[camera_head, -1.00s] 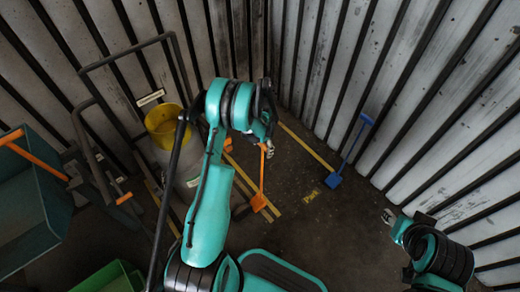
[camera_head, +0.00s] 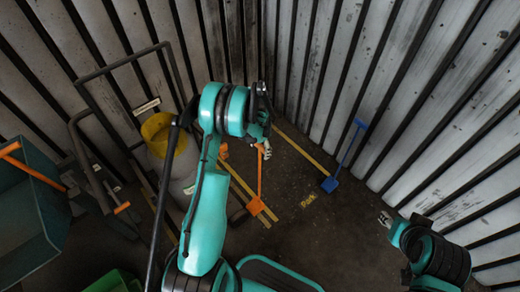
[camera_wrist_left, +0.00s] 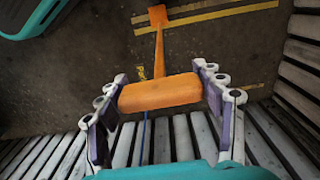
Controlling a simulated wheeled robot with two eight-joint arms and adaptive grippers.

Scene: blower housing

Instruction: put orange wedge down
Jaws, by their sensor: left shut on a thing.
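The orange wedge (camera_head: 256,207) has a long thin shaft and a thick grip bar at its top. My left gripper (camera_head: 264,150) is shut on that grip bar, with a finger at each side of it in the left wrist view (camera_wrist_left: 160,92). The shaft runs down from the grip, and the flat wedge end shows over the floor by the yellow stripes. I cannot tell whether that end touches the floor. My right gripper (camera_head: 386,219) is at the right, away from the wedge; its finger state is too small to read.
A blue wedge (camera_head: 330,184) with a long handle leans at the ribbed wall. A yellow-topped bin (camera_head: 158,130) and a dark-framed cart (camera_head: 104,160) stand at left. A teal bin (camera_head: 30,215) is at far left, a green bin (camera_head: 115,281) below. Floor (camera_head: 330,240) at centre right is clear.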

